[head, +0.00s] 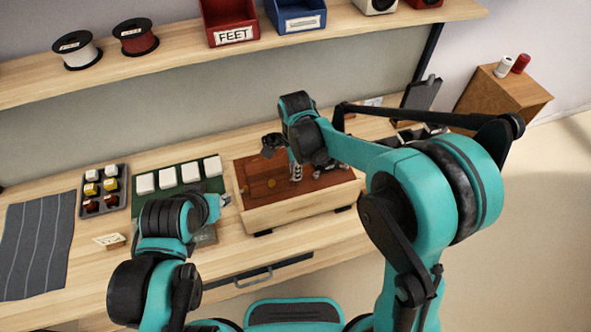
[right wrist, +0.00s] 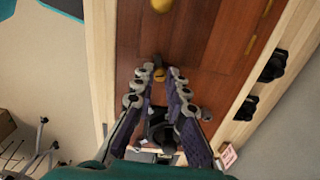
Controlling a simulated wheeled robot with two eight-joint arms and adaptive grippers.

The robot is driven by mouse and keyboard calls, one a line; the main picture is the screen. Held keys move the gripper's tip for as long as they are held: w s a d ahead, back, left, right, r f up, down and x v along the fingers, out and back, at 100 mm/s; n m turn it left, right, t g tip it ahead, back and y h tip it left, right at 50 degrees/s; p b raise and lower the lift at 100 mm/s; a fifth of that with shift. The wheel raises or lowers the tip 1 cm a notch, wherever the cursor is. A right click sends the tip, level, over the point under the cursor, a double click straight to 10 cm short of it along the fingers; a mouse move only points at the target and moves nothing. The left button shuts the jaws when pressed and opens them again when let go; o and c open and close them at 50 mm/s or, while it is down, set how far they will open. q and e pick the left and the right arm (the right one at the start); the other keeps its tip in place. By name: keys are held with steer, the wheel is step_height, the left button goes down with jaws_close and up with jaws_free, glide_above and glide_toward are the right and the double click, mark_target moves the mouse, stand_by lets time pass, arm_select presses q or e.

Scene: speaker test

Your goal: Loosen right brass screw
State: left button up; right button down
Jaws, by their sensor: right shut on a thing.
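A wooden box (head: 290,216) with a red-brown top panel stands on the bench in the head view; the panel (right wrist: 200,35) also fills the middle of the right wrist view. My right gripper (head: 297,174) points down at the panel. In the right wrist view its fingers (right wrist: 160,74) are shut around a brass screw (right wrist: 159,77), mostly hidden between the fingertips. Another brass piece (right wrist: 161,5) shows at that view's top edge, apart from the fingers. My left gripper (head: 224,200) is left of the box, too small to tell if it is open.
A green mat with white blocks (head: 168,178) and a dark tray of small parts (head: 103,188) lie left of the box. A striped grey cloth (head: 38,250) lies farther left. A shelf above holds spools (head: 77,50) and a red FEET bin (head: 230,20).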

steer(key=n, duration=0.4)
steer(key=shift+n, duration=0.3)
steer(key=n, duration=0.3)
steer(key=shift+n, duration=0.4)
steer(key=n, duration=1.2)
steer(key=shift+n+b, duration=0.3)
steer(key=n, duration=0.3)
steer(key=shift+n, duration=0.3)
steer(key=n, duration=0.3)
steer(key=shift+n, duration=2.1)
